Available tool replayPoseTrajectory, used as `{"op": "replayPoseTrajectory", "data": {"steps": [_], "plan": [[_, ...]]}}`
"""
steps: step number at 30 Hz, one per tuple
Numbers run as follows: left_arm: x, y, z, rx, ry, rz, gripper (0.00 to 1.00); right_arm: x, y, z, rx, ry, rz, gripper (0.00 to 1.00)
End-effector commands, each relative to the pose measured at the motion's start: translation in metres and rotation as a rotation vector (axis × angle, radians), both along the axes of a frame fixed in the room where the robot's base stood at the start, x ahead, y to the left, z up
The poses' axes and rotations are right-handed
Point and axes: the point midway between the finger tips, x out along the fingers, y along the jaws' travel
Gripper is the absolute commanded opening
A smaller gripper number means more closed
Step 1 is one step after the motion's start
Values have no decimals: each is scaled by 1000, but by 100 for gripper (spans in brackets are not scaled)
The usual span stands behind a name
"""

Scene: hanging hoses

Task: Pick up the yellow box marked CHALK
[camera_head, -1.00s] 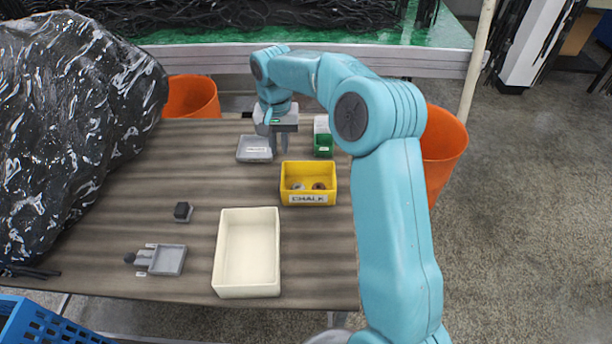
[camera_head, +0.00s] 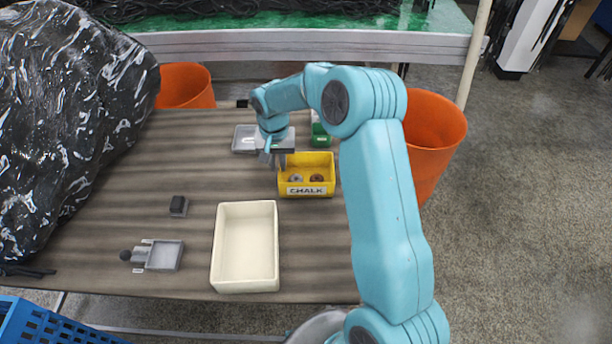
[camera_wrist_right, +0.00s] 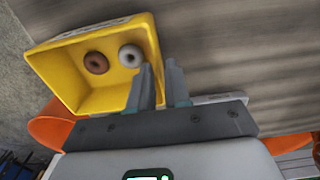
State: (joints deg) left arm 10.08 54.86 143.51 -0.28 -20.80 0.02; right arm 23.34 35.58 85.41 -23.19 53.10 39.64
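The yellow box marked CHALK (camera_head: 306,189) stands upright on the striped table. It holds a brown ring (camera_head: 316,178) and a grey ring (camera_head: 296,179); in the right wrist view the box (camera_wrist_right: 72,68) fills the upper left. My right gripper (camera_head: 277,163) is at the box's left side, near the top of its left wall. In the right wrist view my right gripper (camera_wrist_right: 161,70) is open with a narrow gap. One finger shows against the box's inside, the other beyond its side wall. Whether either touches the wall I cannot tell. My left gripper is not in view.
A cream tray (camera_head: 245,204) stands in front of the box. A grey tray (camera_head: 243,139) and a green box (camera_head: 320,136) are close behind. Small grey parts (camera_head: 163,256) lie at the left front. A large black wrapped mass (camera_head: 65,120) covers the table's left side.

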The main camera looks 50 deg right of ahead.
Motion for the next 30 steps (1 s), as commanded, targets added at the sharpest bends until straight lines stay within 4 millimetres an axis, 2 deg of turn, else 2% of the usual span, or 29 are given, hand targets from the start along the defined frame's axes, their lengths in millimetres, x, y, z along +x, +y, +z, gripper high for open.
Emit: {"op": "replayPoseTrajectory", "data": {"steps": [6,10,17,18,19,20,30], "plan": [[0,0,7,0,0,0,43,-1,-3,-33,3,5,-1,17],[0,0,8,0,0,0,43,0,-4,-48,1,2,0,17],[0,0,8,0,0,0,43,1,-4,-51,1,-1,0,17],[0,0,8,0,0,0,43,1,-4,-50,0,0,0,14],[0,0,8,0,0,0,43,1,-4,-50,0,0,0,4],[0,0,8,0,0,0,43,1,-4,-50,0,0,0,0],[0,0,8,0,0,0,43,1,-3,-50,1,1,0,0]]}}
